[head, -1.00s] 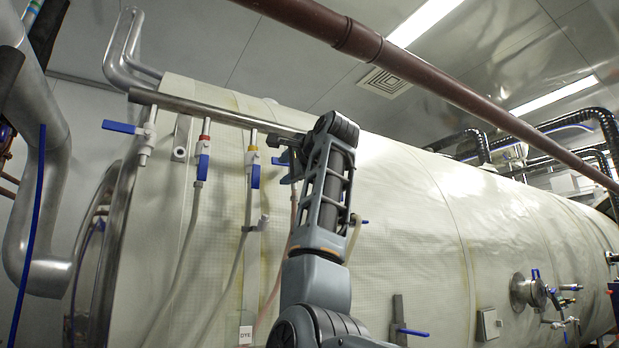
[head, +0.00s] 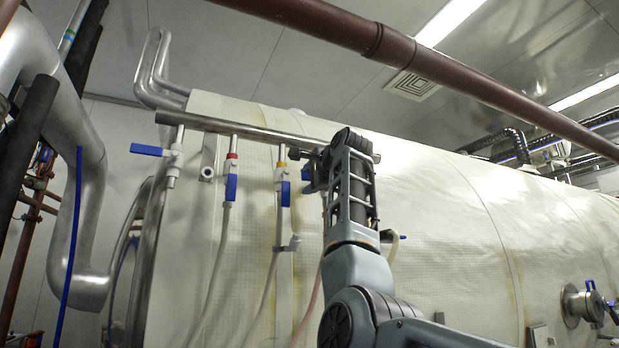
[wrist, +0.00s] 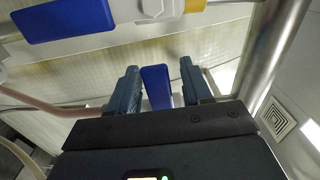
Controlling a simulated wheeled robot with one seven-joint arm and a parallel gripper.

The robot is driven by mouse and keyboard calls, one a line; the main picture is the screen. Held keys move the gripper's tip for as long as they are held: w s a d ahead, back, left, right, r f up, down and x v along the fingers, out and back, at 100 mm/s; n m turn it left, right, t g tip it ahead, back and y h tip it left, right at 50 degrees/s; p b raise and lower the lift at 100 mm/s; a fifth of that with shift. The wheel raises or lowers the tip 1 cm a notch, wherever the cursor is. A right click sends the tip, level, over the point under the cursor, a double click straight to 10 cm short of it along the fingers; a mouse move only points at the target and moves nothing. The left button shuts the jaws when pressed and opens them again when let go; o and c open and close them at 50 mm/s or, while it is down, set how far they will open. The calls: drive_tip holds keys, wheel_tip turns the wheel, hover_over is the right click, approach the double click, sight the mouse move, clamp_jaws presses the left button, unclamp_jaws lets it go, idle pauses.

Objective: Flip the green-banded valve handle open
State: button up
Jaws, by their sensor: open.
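I see no green band in either view. My gripper (wrist: 158,68) is open in the wrist view, its two fingers on either side of a blue valve handle (wrist: 157,88). I cannot tell whether they touch it. In the head view my gripper (head: 309,175) is just right of the yellow-banded valve (head: 282,165), under the horizontal steel pipe. It and my arm hide most of what is behind them there. A second blue handle (wrist: 63,20) lies at the upper left of the wrist view, on a white valve body (wrist: 155,8).
A red-banded valve (head: 231,172) has its blue handle hanging down. The leftmost valve (head: 174,160) has its blue handle (head: 147,150) pointing left. The steel pipe (head: 240,129) runs along the pale insulated tank (head: 440,230). A brown pipe (head: 440,72) crosses overhead.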

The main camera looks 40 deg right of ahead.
clamp_jaws()
idle(0.4)
